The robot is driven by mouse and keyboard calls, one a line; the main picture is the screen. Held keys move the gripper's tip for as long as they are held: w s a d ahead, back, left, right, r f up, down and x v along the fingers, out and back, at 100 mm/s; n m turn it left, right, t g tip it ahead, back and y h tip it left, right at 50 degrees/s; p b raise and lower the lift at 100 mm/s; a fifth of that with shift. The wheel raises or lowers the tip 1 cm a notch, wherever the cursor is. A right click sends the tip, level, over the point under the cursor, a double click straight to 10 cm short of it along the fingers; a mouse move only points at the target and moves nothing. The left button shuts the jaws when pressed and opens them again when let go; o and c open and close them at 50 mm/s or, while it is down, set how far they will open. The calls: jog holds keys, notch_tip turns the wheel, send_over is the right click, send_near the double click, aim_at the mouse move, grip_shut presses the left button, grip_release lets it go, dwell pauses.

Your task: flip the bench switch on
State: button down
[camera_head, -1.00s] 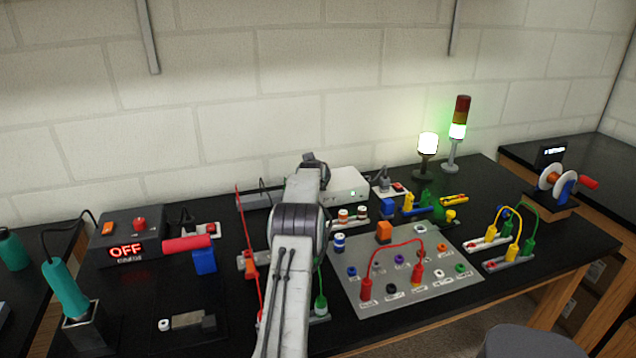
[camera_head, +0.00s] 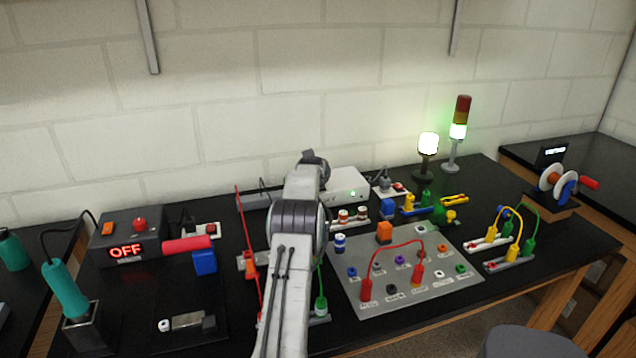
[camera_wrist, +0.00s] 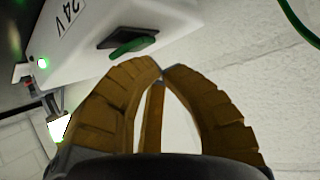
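A white box (camera_head: 347,184) marked 24V stands at the back of the bench, partly hidden behind my arm. In the wrist view this box (camera_wrist: 92,38) carries a green switch lever (camera_wrist: 134,47) on a dark plate, with a lit green light (camera_wrist: 42,63) at its side. My gripper (camera_wrist: 161,71) has its brown fingers arched together with the tips meeting and nothing visible held. The fingertips appear close to the lever, just beside its end; whether they touch is unclear. The fingers are hidden behind my arm in the head view.
A panel with sockets and a red lead (camera_head: 400,243) lies right of my arm. A lit lamp (camera_head: 428,145) and a signal tower (camera_head: 459,132) glowing green stand behind. A dark box reading OFF (camera_head: 127,238) is at left. The wall (camera_head: 230,130) is close behind.

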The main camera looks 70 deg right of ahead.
jog(key=shift+r, duration=0.2)
jog(key=shift+s+a+r+p, duration=0.15)
jog(key=shift+a+r+p, duration=0.05)
jog(key=shift+r, duration=0.6)
jog(key=shift+s+a+r+p, duration=0.15)
jog(key=shift+r, duration=0.6)
jog(key=shift+s+a+r+p, duration=0.15)
jog(key=shift+a+r+p, duration=0.05)
jog(key=shift+r, duration=0.6)
